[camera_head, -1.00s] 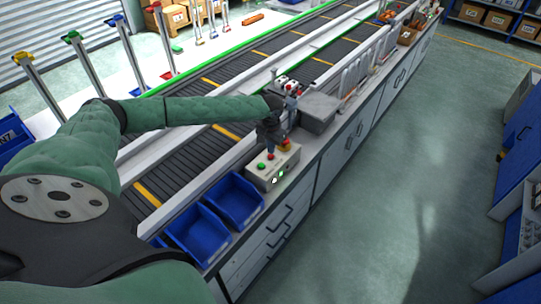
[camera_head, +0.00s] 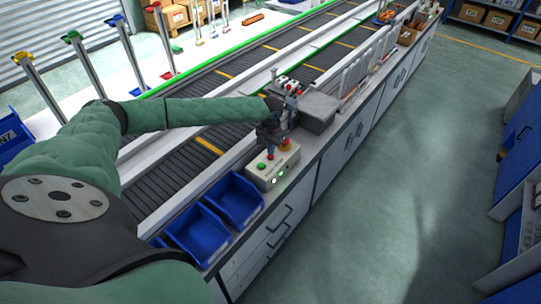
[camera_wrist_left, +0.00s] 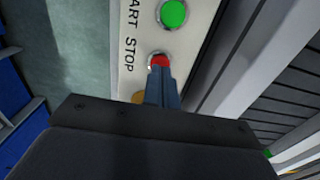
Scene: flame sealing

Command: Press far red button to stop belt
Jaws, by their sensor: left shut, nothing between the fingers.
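The control box (camera_head: 270,178) stands on the counter edge beside the belt (camera_head: 180,168). In the left wrist view, the box face (camera_wrist_left: 118,20) carries a green button (camera_wrist_left: 173,14) and the red button (camera_wrist_left: 160,60) beside the word STOP. My left gripper (camera_head: 271,150) is over the box in the head view, fingers pointing down. In the left wrist view its fingers (camera_wrist_left: 162,72) are shut and empty, with the tips at the red button and covering part of it. I cannot tell whether they press it. My right gripper is not in view.
A grey block (camera_head: 318,108) stands just beyond. The floor at right is mostly clear.

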